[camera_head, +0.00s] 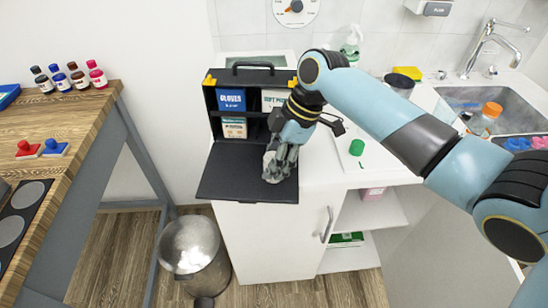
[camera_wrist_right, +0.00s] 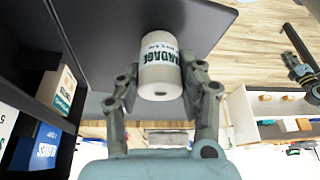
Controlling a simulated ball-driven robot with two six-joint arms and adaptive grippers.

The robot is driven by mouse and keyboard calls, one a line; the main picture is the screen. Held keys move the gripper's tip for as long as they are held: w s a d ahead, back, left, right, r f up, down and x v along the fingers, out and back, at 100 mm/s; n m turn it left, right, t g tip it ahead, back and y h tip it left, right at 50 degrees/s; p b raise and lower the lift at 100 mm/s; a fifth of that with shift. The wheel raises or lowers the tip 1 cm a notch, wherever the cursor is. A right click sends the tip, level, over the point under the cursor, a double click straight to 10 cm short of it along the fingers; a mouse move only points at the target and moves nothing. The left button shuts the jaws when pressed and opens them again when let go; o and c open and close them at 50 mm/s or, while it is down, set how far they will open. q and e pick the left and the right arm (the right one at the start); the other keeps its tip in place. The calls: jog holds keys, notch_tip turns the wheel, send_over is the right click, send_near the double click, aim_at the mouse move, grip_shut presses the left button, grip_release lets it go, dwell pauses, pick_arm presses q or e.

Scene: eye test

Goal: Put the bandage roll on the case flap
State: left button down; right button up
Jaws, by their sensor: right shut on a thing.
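The bandage roll (camera_wrist_right: 160,62) is a white cylinder with dark "BANDAGE" lettering, seen in the right wrist view. My right gripper (camera_wrist_right: 161,80) is shut on it, one finger on each side. I cannot tell whether the roll touches the flap. My left gripper is not visible.
The case holds a blue gloves box (camera_head: 231,99) and other boxes. A metal bin (camera_head: 193,250) stands below the flap. The flap's left part is bare.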

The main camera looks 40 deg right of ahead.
jog(key=o, duration=0.6)
jog(key=shift+f, duration=0.1)
jog(key=shift+c, duration=0.2)
jog(key=o, duration=0.4)
jog(key=shift+c, duration=0.2)
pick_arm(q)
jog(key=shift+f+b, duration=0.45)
pick_arm(e)
jog(key=v, duration=1.2)
